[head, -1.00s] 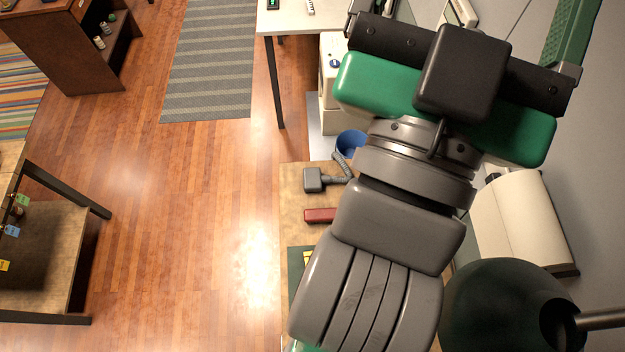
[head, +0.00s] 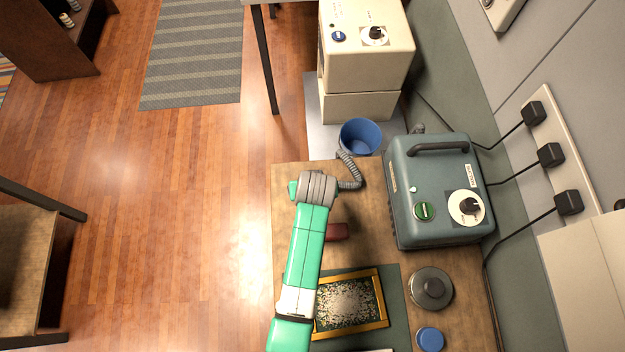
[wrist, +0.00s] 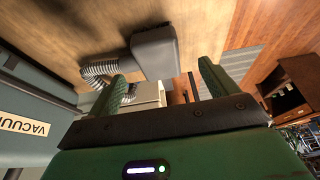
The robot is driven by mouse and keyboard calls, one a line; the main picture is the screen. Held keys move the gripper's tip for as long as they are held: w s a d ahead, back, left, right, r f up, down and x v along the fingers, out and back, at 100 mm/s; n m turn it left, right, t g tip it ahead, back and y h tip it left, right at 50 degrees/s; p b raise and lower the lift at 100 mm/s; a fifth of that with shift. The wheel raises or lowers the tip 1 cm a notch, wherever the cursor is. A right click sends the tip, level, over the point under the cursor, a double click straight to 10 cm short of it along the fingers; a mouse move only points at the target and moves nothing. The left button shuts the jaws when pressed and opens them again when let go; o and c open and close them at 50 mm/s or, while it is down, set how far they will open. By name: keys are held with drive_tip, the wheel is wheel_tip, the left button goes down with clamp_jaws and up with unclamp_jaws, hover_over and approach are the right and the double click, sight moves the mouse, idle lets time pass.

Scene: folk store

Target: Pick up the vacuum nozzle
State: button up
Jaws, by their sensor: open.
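The vacuum nozzle (wrist: 154,52) is a dark grey block on the brown worktop in the wrist view, joined to a ribbed grey hose (wrist: 100,73). The nozzle shows just beyond the fingertips, above the gap in the picture. I cannot tell whether a finger touches it. In the head view the fingers are mostly hidden under my wrist.
The teal vacuum unit (head: 437,165) stands right of my arm and also shows in the wrist view (wrist: 28,130). A red block (head: 338,232), framed picture (head: 382,318), grey round lid (head: 431,290) and blue bucket (head: 360,137) are nearby. The floor left is clear.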

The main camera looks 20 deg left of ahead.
drive_tip(key=shift+b+x, duration=0.35)
drive_tip(key=shift+x, duration=0.85)
drive_tip(key=x, duration=0.2)
drive_tip(key=b+x, duration=0.1)
drive_tip(key=x, duration=0.2)
drive_tip(key=shift+w, duration=0.4)
drive_tip(key=shift+r, duration=0.1)
drive_tip(key=shift+c, duration=0.4)
drive_tip(key=c, duration=1.1)
